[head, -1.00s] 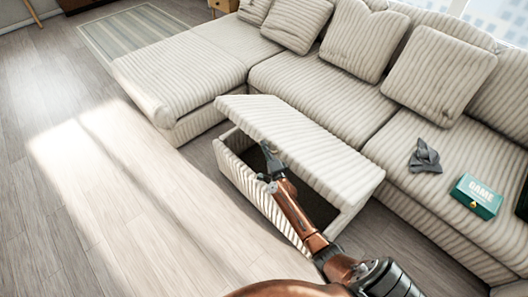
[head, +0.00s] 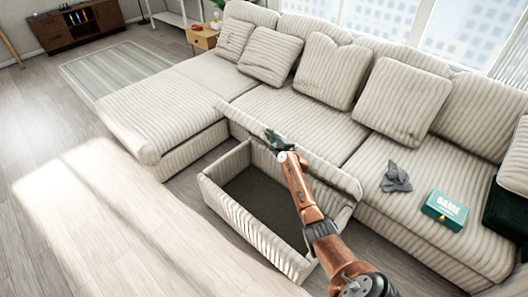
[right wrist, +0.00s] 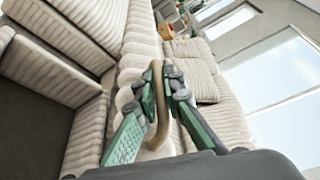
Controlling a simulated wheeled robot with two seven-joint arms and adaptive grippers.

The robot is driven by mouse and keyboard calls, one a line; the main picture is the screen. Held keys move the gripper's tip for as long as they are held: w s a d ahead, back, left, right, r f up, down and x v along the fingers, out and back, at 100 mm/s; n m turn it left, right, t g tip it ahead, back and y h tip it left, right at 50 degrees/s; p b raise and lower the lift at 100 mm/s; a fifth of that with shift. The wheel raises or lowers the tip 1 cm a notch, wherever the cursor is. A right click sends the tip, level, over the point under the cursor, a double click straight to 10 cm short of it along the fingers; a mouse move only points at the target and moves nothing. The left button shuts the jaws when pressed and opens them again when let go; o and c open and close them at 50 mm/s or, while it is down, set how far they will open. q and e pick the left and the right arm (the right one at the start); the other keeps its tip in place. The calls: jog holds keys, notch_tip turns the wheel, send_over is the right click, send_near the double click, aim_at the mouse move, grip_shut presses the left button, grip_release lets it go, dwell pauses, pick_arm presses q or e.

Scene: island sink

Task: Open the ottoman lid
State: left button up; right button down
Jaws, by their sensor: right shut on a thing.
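The ottoman (head: 243,226) is a cream ribbed box in front of the sofa, with its dark, empty-looking inside showing. Its cream ribbed lid (head: 328,177) is raised steeply at the back, close to the sofa seat. My right gripper (head: 276,141) is at the lid's upper edge, around its middle. The right wrist view shows the gripper's green-grey fingers (right wrist: 155,92) closed on a tan strip, which appears to be the lid's edge. My right arm hides part of the lid and the box. My left gripper is not in view.
The cream sofa (head: 277,105) with several pillows stands close behind the lid. A grey crumpled cloth (head: 396,178) and a green game box (head: 444,211) lie on its seat. The floor (head: 110,225) on the left is clear.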

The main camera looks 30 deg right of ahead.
jog(key=w+d+r+m+b, duration=0.1)
jog(key=d+r+b, duration=0.1)
jog(key=d, duration=0.4)
jog(key=w+d+r+m+b, duration=0.1)
jog(key=w+d+r+b, duration=0.1)
jog(key=d, duration=0.5)
notch_tip(320, 180, up, 2)
jog(key=shift+g+y+b, duration=0.4)
jog(key=shift+b, duration=0.35)
jog(key=c, duration=2.1)
grip_release()
jog(key=shift+o, duration=0.4)
jog(key=v, duration=1.2)
